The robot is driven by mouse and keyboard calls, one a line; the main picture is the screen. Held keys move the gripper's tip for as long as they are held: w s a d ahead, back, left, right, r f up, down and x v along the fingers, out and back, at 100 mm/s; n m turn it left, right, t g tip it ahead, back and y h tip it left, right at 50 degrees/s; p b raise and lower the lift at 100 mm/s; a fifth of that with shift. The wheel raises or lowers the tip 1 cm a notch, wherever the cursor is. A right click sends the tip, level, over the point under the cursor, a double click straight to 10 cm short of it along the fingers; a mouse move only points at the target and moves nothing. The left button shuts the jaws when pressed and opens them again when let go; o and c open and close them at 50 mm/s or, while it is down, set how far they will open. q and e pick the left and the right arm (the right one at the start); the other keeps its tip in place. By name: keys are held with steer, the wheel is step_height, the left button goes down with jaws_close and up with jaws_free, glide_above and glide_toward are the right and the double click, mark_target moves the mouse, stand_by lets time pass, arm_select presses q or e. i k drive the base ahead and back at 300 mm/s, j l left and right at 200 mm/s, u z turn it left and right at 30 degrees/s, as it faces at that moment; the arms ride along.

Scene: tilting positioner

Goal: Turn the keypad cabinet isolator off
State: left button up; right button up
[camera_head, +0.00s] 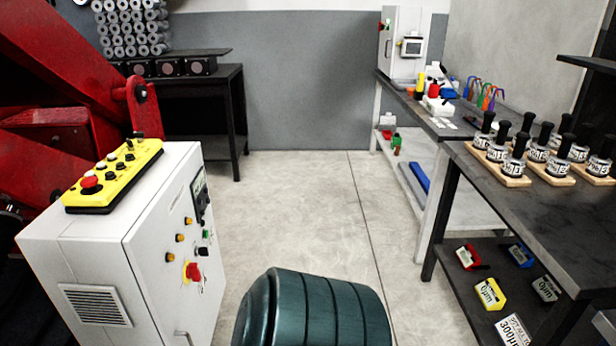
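A white cabinet (80,250) stands at the left, with a louvred vent on one side. Its front carries a dark panel (200,195), too small to tell whether it has keys. Below are several small knobs and buttons and a red rotary switch (192,271) on a yellow plate; its position is hard to read. A second pale cabinet (400,65) at the back right has a small screen (411,47) and a small red and yellow part (382,26) on its left side, too small to read. I cannot tell which is the keypad cabinet. Neither gripper is in view.
A yellow control box (118,170) with a red button lies on the left cabinet. Red machinery (60,60) stands behind it. A dark green ribbed drum (315,315) blocks the bottom centre. Benches (560,220) line the right. The middle floor (300,200) is clear.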

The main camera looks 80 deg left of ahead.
mark_target(192, 271)
steer(key=u, duration=3.6)
steer(key=i+l+u, duration=0.15)
steer(key=u, duration=0.9)
steer(key=i+l+u, duration=0.1)
steer(key=l+u, duration=0.4)
steer(key=l, duration=0.4)
steer(key=k+l+u, duration=0.1)
steer(key=l+u, duration=0.4)
steer(key=l, duration=0.8)
steer(key=k+l+u, duration=0.1)
steer(key=l, duration=0.3)
steer(key=k+l, duration=0.1)
steer(key=l, duration=0.35)
steer(key=k+l+u, duration=0.1)
steer(key=l, duration=0.75)
steer(key=k+l, duration=0.1)
steer(key=l, duration=0.35)
steer(key=k+l, duration=0.15)
steer(key=l, duration=0.3)
steer(key=k+l, duration=0.1)
steer(key=l, duration=0.35)
steer(key=u, duration=0.05)
